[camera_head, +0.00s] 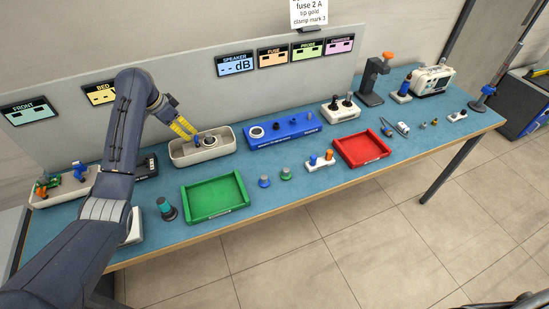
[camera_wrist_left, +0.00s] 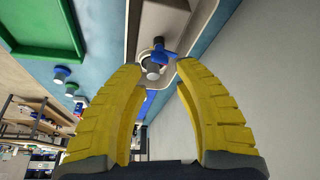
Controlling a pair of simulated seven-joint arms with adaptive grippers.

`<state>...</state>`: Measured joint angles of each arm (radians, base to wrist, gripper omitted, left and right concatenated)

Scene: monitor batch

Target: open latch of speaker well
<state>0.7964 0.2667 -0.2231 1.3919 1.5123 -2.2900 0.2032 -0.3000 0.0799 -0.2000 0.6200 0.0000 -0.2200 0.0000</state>
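The speaker well (camera_head: 186,155) is a beige tray-like housing at the back of the bench, below the SPEAKER sign (camera_head: 236,64). A round grey-and-dark part (camera_head: 209,141) sits inside it. A blue latch lever (camera_wrist_left: 165,55) with a grey round knob (camera_wrist_left: 153,70) shows at the well in the left wrist view. My left gripper (camera_head: 191,135) reaches over the well; its yellow fingers (camera_wrist_left: 161,75) are apart, with the latch just beyond and between the tips. I cannot tell whether they touch it. In the head view the fingers partly hide the latch. My right gripper is not in view.
A blue panel (camera_head: 285,131) stands right of the well, a green tray (camera_head: 214,198) in front. A red tray (camera_head: 362,149) and small blue and green knobs (camera_head: 286,173) are farther right. A teal-topped knob (camera_head: 166,208) stands near my left arm. The wall is close behind the well.

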